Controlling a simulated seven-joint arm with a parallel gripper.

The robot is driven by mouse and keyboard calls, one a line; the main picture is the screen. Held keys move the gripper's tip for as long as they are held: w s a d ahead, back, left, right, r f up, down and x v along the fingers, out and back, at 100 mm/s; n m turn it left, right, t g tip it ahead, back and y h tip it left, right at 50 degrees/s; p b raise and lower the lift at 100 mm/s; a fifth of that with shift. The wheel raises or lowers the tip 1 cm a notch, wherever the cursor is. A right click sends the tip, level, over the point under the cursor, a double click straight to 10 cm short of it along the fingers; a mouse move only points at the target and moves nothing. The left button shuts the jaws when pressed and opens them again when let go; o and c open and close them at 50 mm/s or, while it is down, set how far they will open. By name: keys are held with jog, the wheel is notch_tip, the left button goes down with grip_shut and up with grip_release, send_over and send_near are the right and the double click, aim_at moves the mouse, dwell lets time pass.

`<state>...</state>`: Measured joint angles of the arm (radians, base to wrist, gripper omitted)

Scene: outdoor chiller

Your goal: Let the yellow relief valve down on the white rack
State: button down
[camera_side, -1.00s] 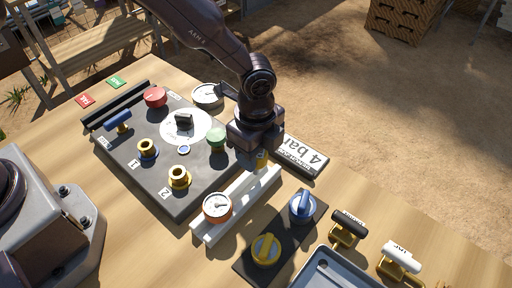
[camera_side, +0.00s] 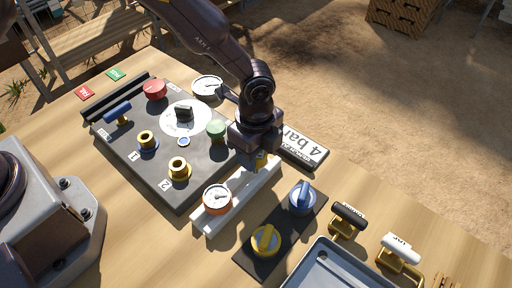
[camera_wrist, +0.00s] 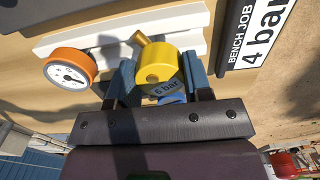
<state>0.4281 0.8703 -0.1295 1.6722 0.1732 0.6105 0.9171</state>
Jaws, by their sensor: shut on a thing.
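My gripper (camera_wrist: 158,80) is shut on the yellow relief valve (camera_wrist: 153,60), a round body marked "6 bar" with a short stub. The blue fingers grip its two sides. In the side view, only a bit of the valve (camera_side: 262,160) shows under my wrist, over the far end of the white rack (camera_side: 236,204). The rack also shows in the wrist view (camera_wrist: 110,32), right behind the valve. Whether the valve touches the rack, I cannot tell. An orange-rimmed gauge (camera_side: 217,199) sits at the rack's near end.
A dark panel (camera_side: 185,196) with knobs and brass fittings lies left of the rack. A "4 bar" sign (camera_side: 304,150) lies right of my gripper. A dark mat (camera_side: 284,236) holds a blue valve (camera_side: 302,198) and a yellow one (camera_side: 265,241). A grey tray (camera_side: 338,268) stands in front.

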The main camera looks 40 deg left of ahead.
jog(key=shift+f, duration=0.85)
grip_release()
jog(key=shift+r, duration=0.1)
jog(key=shift+r, duration=3.4)
notch_tip(320, 180, up, 13)
